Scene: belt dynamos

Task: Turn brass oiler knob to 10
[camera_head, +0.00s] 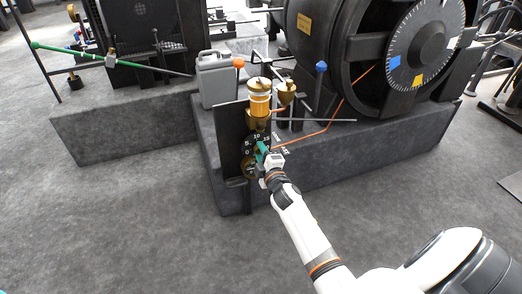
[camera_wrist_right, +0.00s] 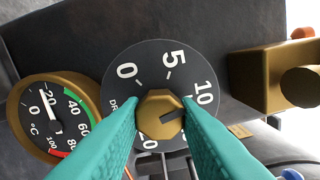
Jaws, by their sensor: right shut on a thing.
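The brass oiler knob (camera_wrist_right: 158,106) sits at the middle of a black dial (camera_wrist_right: 127,90) in the right wrist view. The dial's 0, 5 and 10 are readable, while the marks lower down are partly hidden by my fingers. The knob's dark line points right, a little below the 10. My right gripper (camera_wrist_right: 160,122), with teal fingers, is shut on the knob from both sides. In the head view my right gripper (camera_head: 263,153) covers much of the dial below the amber oiler glass (camera_head: 259,104). Only a teal sliver at the bottom left corner may be my left gripper.
A round temperature gauge (camera_wrist_right: 52,118) sits left of the dial, and a brass block (camera_wrist_right: 275,80) is to the right. In the head view, a grey can (camera_head: 217,80) and a large dark machine with a graduated wheel (camera_head: 425,55) stand on the plinth. Floor in front is clear.

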